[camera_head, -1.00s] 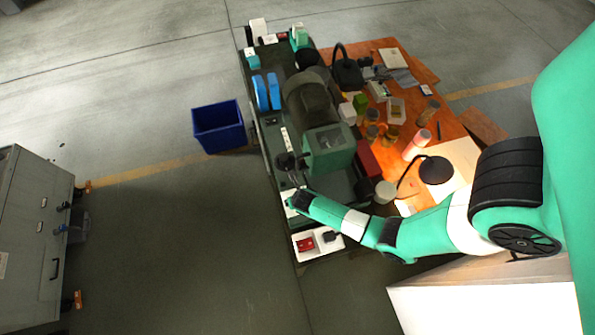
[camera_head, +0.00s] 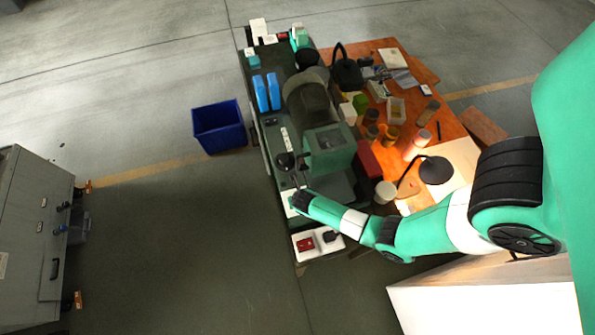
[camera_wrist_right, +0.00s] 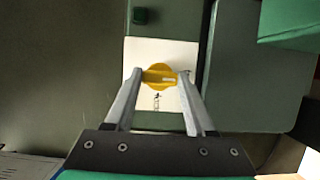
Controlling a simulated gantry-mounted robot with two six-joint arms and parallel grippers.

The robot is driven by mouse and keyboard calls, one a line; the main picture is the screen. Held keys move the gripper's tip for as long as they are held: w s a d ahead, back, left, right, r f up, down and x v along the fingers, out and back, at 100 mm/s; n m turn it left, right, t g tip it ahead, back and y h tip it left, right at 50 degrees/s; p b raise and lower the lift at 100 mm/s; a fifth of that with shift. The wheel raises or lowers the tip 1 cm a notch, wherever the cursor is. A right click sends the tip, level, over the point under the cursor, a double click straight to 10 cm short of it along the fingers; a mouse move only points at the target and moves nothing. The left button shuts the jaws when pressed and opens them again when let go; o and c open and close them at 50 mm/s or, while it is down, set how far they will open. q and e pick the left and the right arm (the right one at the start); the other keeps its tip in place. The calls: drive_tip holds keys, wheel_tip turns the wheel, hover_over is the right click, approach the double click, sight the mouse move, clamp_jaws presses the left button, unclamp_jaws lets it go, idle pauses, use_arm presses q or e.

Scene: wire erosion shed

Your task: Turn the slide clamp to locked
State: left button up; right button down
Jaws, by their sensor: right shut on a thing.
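The slide clamp is a round yellow knob (camera_wrist_right: 160,76) on a white plate (camera_wrist_right: 143,50) fixed to the green machine, seen in the right wrist view. My right gripper (camera_wrist_right: 159,77) is shut on the knob's raised bar, one finger on each side. The bar lies roughly crosswise in this view. Dark marks show on the plate below the knob, but they are too small to read. In the head view my right gripper (camera_head: 294,200) is at the machine's near edge, and the knob is hidden there. My left gripper is not in view.
A dark green button (camera_wrist_right: 141,16) sits above the plate. In the head view, the machine (camera_head: 328,148) stands beside an orange bench (camera_head: 436,105) crowded with jars and tools. A white box with red and black parts (camera_head: 318,242) is close below my right gripper. A blue bin (camera_head: 218,127) stands left.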

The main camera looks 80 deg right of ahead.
drive_tip(key=m+g, duration=0.1)
drive_tip(key=m, duration=0.2)
drive_tip(key=m+g, duration=0.1)
drive_tip(key=m, duration=0.2)
drive_tip(key=shift+w, duration=0.2)
drive_tip(key=m+g, duration=0.1)
drive_tip(key=m, duration=0.2)
drive_tip(key=m+g+b, duration=0.1)
drive_tip(key=m, duration=0.1)
drive_tip(key=shift+w+m+g+b, duration=0.15)
drive_tip(key=shift+m+g+b, duration=0.15)
drive_tip(key=shift+m, duration=0.1)
drive_tip(key=shift+f+m+b, duration=0.1)
drive_tip(key=shift+m+b, duration=0.3)
drive_tip(key=shift+m, duration=0.5)
drive_tip(key=shift+f+m+g+y+b, duration=0.1)
drive_tip(key=shift+m+g+y+b, duration=0.4)
drive_tip(key=shift+m, duration=0.3)
drive_tip(key=shift+w+d+m+b, duration=0.1)
drive_tip(key=shift+m+b, duration=0.8)
drive_tip(key=shift+b, duration=0.3)
drive_tip(key=shift+m+g+y+b, duration=0.3)
drive_tip(key=shift+m+y+b, duration=0.1)
drive_tip(key=shift+m+b, duration=0.15)
drive_tip(key=shift+r, duration=0.2)
